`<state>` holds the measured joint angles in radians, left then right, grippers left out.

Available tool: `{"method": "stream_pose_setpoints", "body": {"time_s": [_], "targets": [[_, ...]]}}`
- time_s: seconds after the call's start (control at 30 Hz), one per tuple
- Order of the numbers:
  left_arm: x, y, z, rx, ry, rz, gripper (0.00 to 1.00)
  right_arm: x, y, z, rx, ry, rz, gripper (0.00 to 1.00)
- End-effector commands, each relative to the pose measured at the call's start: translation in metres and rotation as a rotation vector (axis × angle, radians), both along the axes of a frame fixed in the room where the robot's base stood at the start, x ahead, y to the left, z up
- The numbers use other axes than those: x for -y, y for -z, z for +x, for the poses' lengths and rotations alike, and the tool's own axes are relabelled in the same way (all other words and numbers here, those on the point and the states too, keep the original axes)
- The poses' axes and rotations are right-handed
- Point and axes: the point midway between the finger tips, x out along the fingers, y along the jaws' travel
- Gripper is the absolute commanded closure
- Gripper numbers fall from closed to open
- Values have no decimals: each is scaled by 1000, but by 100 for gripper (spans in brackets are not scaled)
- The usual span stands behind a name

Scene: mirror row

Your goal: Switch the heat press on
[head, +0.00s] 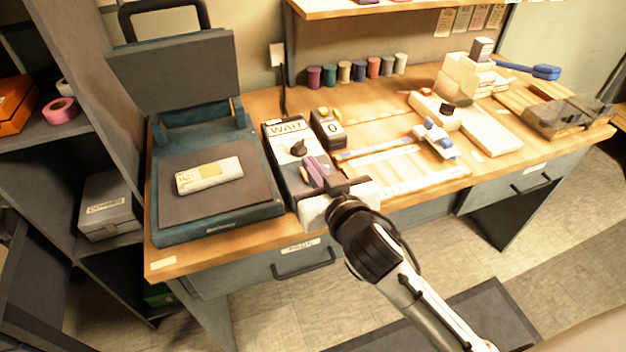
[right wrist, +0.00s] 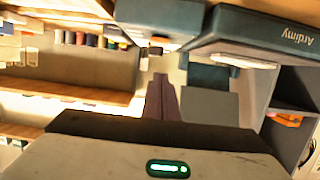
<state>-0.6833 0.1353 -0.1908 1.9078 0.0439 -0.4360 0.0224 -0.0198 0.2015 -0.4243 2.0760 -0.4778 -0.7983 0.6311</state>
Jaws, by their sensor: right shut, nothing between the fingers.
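The heat press (head: 215,222) stands open at the left of the bench, its dark upper plate (head: 175,70) raised. A pale labelled piece (head: 209,175) lies on its lower pad. To its right is a control box (head: 281,147) with a "WAIT" display and a black knob (head: 298,147). My right gripper (head: 314,170) is over the near part of this box, its purple-grey fingers shut and empty. It hides that part, and I cannot tell whether it touches. The right wrist view shows the closed fingers (right wrist: 161,90) and the press edge (right wrist: 270,30). My left gripper is out of view.
A small box reading "0" (head: 328,128) stands close right of the control box. Farther right are a pale board (head: 400,165) and a blue-and-white tool (head: 436,138). Several thread spools (head: 358,71) line the back. A dark shelf (head: 100,185) stands left.

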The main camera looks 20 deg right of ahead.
Motion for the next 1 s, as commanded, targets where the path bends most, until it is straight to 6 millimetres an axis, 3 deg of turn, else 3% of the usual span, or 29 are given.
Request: {"method": "stream_pose_setpoints", "body": {"time_s": [0.1, 0.23, 0.7, 0.97, 1.0], "targets": [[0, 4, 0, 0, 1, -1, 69, 0, 23, -2, -6, -1, -3, 100], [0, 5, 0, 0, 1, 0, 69, 0, 35, -2, -3, 0, -2, 100], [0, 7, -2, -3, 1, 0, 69, 0, 41, -2, 0, -1, -1, 100], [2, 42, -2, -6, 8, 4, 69, -1, 59, -3, 64, -1, 7, 100], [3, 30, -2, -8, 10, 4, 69, -1, 48, -3, 62, -2, 5, 100]]}}
